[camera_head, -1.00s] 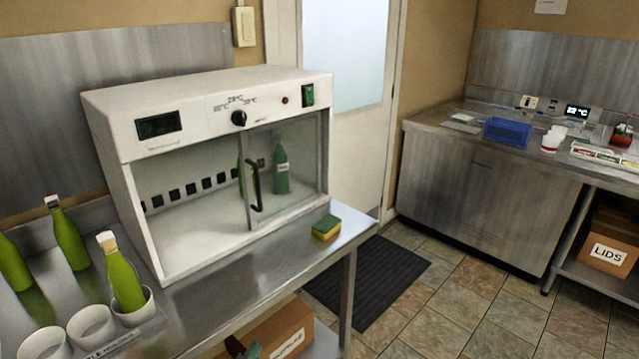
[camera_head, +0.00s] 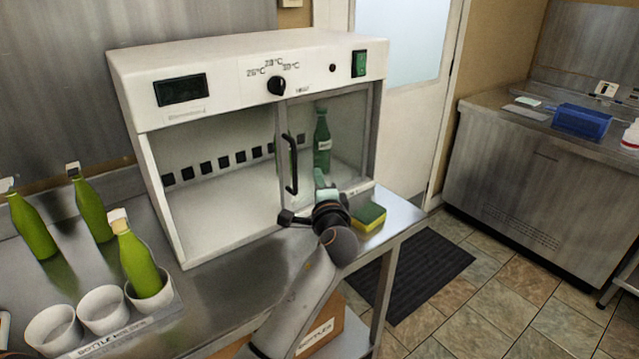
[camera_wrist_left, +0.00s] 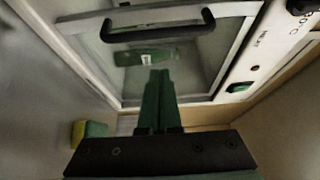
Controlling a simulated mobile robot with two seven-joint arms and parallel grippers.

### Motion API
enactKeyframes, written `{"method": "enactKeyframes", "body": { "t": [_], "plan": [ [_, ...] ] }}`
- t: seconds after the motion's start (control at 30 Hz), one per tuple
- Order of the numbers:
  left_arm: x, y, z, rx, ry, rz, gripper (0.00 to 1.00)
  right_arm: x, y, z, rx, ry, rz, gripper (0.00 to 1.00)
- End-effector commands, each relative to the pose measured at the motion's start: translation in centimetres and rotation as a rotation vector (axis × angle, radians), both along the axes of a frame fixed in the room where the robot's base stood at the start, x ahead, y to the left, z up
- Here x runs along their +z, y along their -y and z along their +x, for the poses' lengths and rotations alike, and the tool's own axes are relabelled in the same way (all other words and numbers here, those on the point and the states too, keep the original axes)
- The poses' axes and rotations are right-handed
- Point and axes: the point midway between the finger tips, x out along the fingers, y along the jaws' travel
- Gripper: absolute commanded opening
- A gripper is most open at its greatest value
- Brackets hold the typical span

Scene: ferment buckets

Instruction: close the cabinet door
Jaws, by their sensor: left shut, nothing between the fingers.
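The white cabinet (camera_head: 215,110) stands on the steel table. Its framed glass door (camera_head: 343,140) covers the right part of the front, and the left part is open. A black bar handle (camera_head: 291,165) is on the door's left edge; it also shows in the left wrist view (camera_wrist_left: 158,27). A green bottle (camera_head: 322,142) stands inside behind the glass. My left gripper (camera_head: 321,180) is shut and empty, in front of the lower door, right of the handle. In the wrist view its green fingers (camera_wrist_left: 159,80) point toward the glass; contact cannot be told.
A yellow-green sponge (camera_head: 369,217) lies on the steel table (camera_head: 225,297) close beside my left gripper. Green bottles and a white cup holder (camera_head: 104,309) stand at left. A box (camera_head: 320,335) sits below.

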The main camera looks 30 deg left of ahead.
Motion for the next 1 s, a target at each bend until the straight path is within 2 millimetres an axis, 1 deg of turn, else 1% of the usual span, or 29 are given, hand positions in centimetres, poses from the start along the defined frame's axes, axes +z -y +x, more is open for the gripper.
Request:
{"method": "enactKeyframes", "body": {
  "t": [0.03,0.1,0.37,0.5,0.7,0.83,1.0],
  "plan": [
    [0.2,-0.8,0.8,0.004,-0.001,0.001,0.00,0.2,0.0,0.0,0.000,0.000,0.000,1.00],
    [0.1,-1.6,1.8,0.002,0.000,0.001,0.00,0.2,0.0,0.0,0.000,0.000,0.000,1.00],
    [0.0,-4.0,4.7,0.001,0.000,-0.001,0.00,0.3,0.0,0.0,0.001,-0.001,-0.001,1.00],
    [0.1,-4.2,2.8,0.000,-0.001,-0.002,0.00,1.2,0.1,-0.1,0.001,-0.002,-0.001,1.00],
    [0.0,-4.6,1.1,-0.001,0.000,-0.003,0.00,1.9,0.1,-0.1,0.001,-0.002,-0.002,1.00],
    [0.0,-4.6,0.6,-0.001,0.001,-0.003,0.00,2.0,0.1,-0.1,0.001,-0.002,-0.002,1.00],
    [0.0,-4.6,0.6,-0.001,0.001,-0.003,0.00,1.9,0.1,0.0,0.001,-0.002,-0.002,1.00]
  ]
}}
